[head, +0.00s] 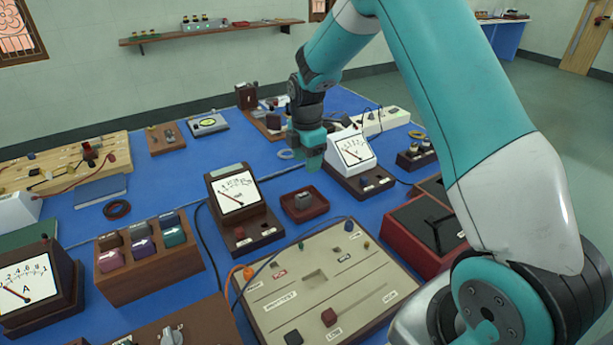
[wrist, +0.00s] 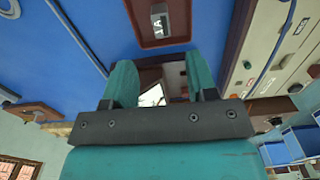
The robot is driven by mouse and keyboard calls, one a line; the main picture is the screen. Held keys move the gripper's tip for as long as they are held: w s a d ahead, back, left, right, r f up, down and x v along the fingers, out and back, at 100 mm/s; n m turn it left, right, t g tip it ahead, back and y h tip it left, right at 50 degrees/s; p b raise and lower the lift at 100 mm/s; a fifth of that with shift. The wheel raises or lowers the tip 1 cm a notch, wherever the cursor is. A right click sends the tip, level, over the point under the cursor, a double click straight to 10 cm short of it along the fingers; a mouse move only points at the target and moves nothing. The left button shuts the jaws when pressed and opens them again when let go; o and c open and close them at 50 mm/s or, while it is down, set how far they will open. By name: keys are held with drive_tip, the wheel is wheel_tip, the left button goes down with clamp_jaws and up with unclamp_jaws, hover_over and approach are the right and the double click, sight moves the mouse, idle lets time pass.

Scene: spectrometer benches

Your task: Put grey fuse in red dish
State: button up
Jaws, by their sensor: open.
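The red dish (head: 317,208) is a small, shallow, dark-red square tray on the blue bench, right of a meter. The grey fuse (head: 302,200) is a small grey block lying inside it. In the wrist view the dish (wrist: 181,36) is at the top centre, with the fuse (wrist: 159,19) in it. My gripper (head: 312,162) is over the bench beyond the dish, pointing down and apart from it. In the wrist view its two teal fingers (wrist: 161,80) are spread, with nothing held between them.
A wooden-based meter (head: 238,190) stands left of the dish. A white-faced meter (head: 354,152) stands close to the right of my gripper. A beige panel (head: 345,285) lies in front, and a red box (head: 412,245) sits to the right. Cables cross the bench.

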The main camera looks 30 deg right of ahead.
drive_tip(key=s+a+r+m+y, duration=0.2)
drive_tip(key=s+a+r+m, duration=0.4)
drive_tip(key=s+a+r, duration=0.75)
drive_tip(key=s+a+r+m+y, duration=0.1)
drive_tip(key=s+a+m, duration=0.1)
drive_tip(key=s, duration=0.7)
drive_tip(key=s+a+r+m+y, duration=0.1)
drive_tip(key=s+a+r+m, duration=0.1)
drive_tip(key=s, duration=0.7)
drive_tip(key=shift+a+m, duration=0.5)
drive_tip(key=shift+a, duration=0.65)
drive_tip(key=shift+c, duration=0.4)
